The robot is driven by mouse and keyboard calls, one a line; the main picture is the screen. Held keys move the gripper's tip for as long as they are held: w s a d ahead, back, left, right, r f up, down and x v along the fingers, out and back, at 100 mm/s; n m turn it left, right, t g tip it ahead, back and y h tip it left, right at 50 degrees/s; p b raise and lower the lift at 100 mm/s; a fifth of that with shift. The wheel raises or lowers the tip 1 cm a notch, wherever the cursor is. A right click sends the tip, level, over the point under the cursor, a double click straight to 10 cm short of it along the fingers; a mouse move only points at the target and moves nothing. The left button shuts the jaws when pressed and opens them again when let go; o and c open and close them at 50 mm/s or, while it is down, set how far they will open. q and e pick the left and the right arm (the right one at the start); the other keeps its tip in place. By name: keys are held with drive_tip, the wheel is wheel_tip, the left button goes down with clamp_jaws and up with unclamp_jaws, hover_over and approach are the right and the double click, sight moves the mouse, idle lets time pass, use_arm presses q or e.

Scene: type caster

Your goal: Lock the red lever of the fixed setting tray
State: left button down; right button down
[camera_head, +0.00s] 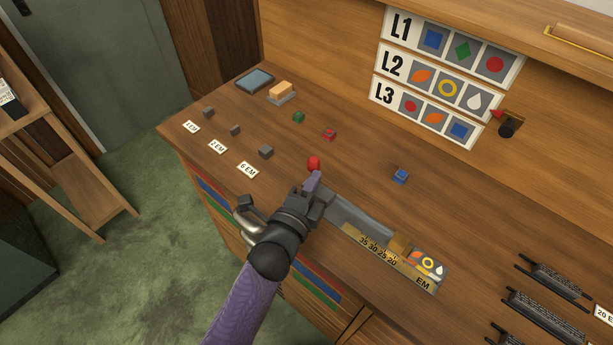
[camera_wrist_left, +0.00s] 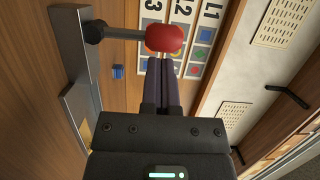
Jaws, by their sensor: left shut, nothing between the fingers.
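The setting tray (camera_head: 357,214) lies along the front of the bench, with a scale marked in numbers and EM on its near side. Its red lever knob (camera_head: 313,162) stands at the tray's left end. In the left wrist view the red knob (camera_wrist_left: 165,38) sits on a metal rod from a black pivot (camera_wrist_left: 95,32) on the tray wall (camera_wrist_left: 73,50). My left gripper (camera_head: 316,177) is shut and empty, its fingertips right by the knob. In the left wrist view the fingertips (camera_wrist_left: 160,62) reach its lower edge; I cannot tell whether they touch. My right gripper is out of view.
Type tiles sit at the tray's right end (camera_head: 428,262). Loose blocks, including a red one (camera_head: 329,134), a green one (camera_head: 298,117) and a blue one (camera_head: 400,176), lie behind the lever. Dark racks (camera_head: 545,305) stand at right. An L1–L3 chart (camera_head: 440,75) hangs behind.

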use_arm(q)
drive_tip(key=shift+w+d, duration=0.1)
drive_tip(key=shift+w, duration=0.05)
idle(0.3)
drive_tip(key=shift+r+n+p, duration=0.15)
drive_tip(key=shift+n+p, duration=0.15)
drive_tip(key=shift+a, duration=0.2)
